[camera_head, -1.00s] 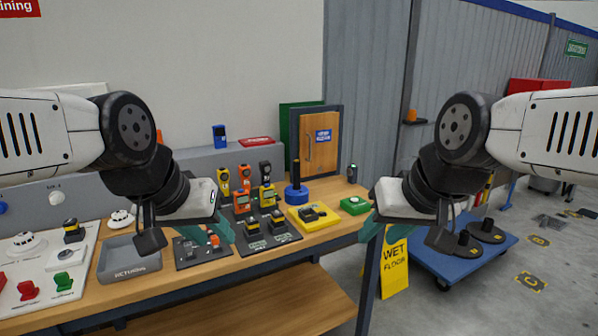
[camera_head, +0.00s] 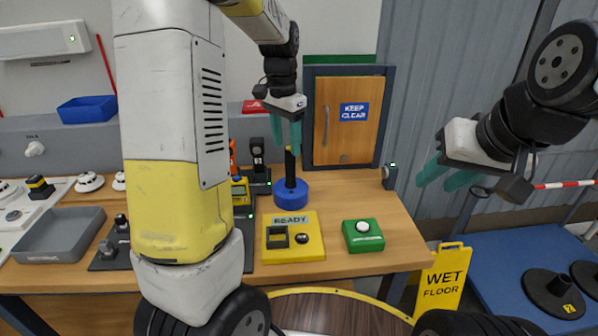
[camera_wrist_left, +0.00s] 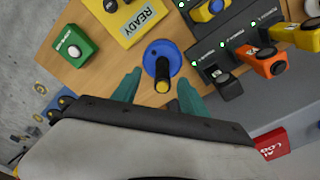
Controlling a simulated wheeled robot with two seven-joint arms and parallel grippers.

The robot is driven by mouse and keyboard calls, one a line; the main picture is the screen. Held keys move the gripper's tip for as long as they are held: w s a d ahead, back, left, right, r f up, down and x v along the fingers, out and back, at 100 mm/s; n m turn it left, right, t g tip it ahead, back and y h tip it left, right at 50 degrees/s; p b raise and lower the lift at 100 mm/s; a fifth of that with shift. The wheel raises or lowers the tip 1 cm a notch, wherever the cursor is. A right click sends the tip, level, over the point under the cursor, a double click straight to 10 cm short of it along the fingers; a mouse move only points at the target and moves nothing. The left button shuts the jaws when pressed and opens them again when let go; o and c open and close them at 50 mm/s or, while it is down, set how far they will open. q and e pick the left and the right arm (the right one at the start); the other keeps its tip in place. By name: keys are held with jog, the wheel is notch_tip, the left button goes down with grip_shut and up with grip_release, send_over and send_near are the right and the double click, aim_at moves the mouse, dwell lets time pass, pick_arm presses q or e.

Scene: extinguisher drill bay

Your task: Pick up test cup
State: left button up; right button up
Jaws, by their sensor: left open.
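The test cup appears to be the blue round piece (camera_head: 291,194) with an upright black handle, standing on the wooden bench in front of the small door. In the left wrist view the blue piece (camera_wrist_left: 158,50) is ahead of the fingers, its handle with a yellow tip pointing toward the camera. My left gripper (camera_head: 288,146) is open above it, fingers pointing down, with the handle's top between or just beside the fingertips. The left wrist view shows the handle top between the two teal fingers, with no clear contact. My right gripper (camera_head: 444,180) is open and empty, off to the right.
A yellow READY box (camera_head: 291,252) and a green button box (camera_head: 363,236) stand in front of the blue piece. Black chargers with handheld devices (camera_head: 258,165) are close on its left. A grey tray (camera_head: 60,235) is further left. A wet-floor sign (camera_head: 443,280) stands off the bench's right end.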

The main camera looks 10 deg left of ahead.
aim_at(290, 167)
pick_arm(q)
jog(key=shift+w+d+f, duration=0.1)
jog(key=shift+w+f, duration=0.3)
jog(key=shift+w, duration=0.15)
jog(key=shift+w+d+f, duration=0.1)
jog(key=shift+w+f, duration=0.25)
jog(key=shift+w, duration=0.2)
jog(key=shift+m, duration=0.3)
notch_tip(290, 167, down, 8)
jog(key=shift+s, duration=0.1)
grip_shut()
